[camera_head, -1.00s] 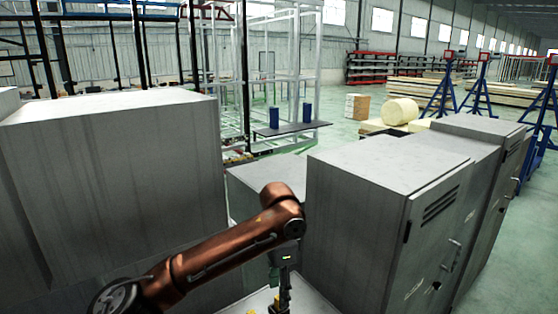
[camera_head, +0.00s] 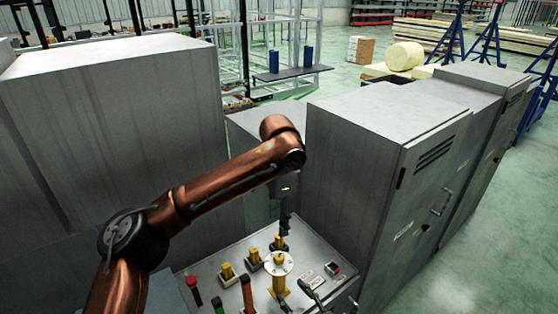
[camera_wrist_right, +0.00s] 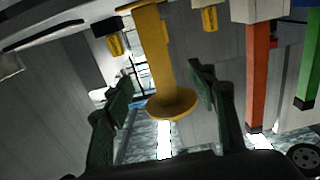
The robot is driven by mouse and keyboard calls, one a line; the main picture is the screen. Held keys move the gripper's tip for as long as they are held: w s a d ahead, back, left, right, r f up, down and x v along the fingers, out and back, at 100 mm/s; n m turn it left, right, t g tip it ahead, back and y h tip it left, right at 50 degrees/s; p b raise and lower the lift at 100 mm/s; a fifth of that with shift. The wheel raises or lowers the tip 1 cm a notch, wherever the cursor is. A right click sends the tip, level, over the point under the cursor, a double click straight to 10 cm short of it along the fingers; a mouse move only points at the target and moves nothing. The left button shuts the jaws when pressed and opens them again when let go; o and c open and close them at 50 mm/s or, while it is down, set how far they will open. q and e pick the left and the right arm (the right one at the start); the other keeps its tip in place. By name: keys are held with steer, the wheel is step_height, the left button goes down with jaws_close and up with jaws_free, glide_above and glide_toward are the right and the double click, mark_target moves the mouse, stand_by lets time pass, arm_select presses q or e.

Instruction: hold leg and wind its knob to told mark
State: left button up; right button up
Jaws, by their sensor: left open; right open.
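A yellow leg (camera_head: 280,287) with a round pale disc (camera_head: 278,264) on it stands on the light panel (camera_head: 228,258) low in the head view. In the right wrist view the leg (camera_wrist_right: 156,55) and its disc (camera_wrist_right: 172,106) lie between the two dark green fingers of my right gripper (camera_wrist_right: 160,76), which is open with gaps on both sides. My right gripper (camera_head: 294,291) shows only partly in the head view, beside the leg. My left gripper (camera_head: 282,238) is open, pointing down at a small yellow piece behind the disc; its fingertips are hard to make out. No mark is readable.
Other small yellow pieces (camera_head: 227,271) stand left of the leg. A red-topped post (camera_head: 192,283), a green one (camera_head: 218,304) and an orange one (camera_head: 247,292) stand near the front. A red-button box (camera_head: 333,269) is at right. Tall grey cabinets (camera_head: 360,190) flank the panel.

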steer(key=shift+o, duration=0.7)
steer(key=shift+s, duration=0.1)
steer(key=o, duration=0.4)
steer(key=shift+o, duration=0.2)
steer(key=shift+d, duration=0.1)
steer(key=v, duration=1.2)
